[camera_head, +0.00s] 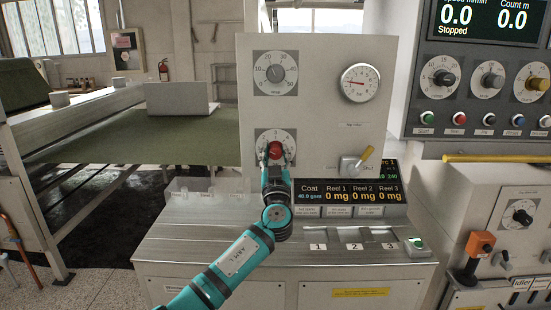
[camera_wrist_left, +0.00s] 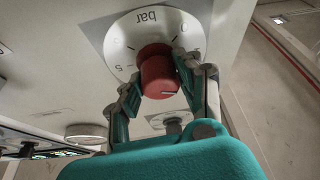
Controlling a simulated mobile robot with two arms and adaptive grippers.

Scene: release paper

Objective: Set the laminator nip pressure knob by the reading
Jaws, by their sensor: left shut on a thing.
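The red nip pressure knob (camera_head: 275,150) sits on a round white dial on the upright grey panel, below a grey knob. It also shows in the left wrist view (camera_wrist_left: 158,76), where its dial (camera_wrist_left: 118,40) reads "bar" and the knob's white pointer line is visible. My left gripper (camera_head: 276,160) has its fingers on both sides of the red knob and is shut on it; the fingers also show in the left wrist view (camera_wrist_left: 160,85). A round gauge (camera_head: 360,82) with a red needle is at the panel's upper right. My right gripper is not in view.
A lever with a yellow handle (camera_head: 364,158) is right of the red knob. A black display (camera_head: 350,192) shows Coat and several Reel readings, with 0 mg for each reel. A console with more knobs and buttons (camera_head: 489,78) stands at the right, its screen reading Stopped.

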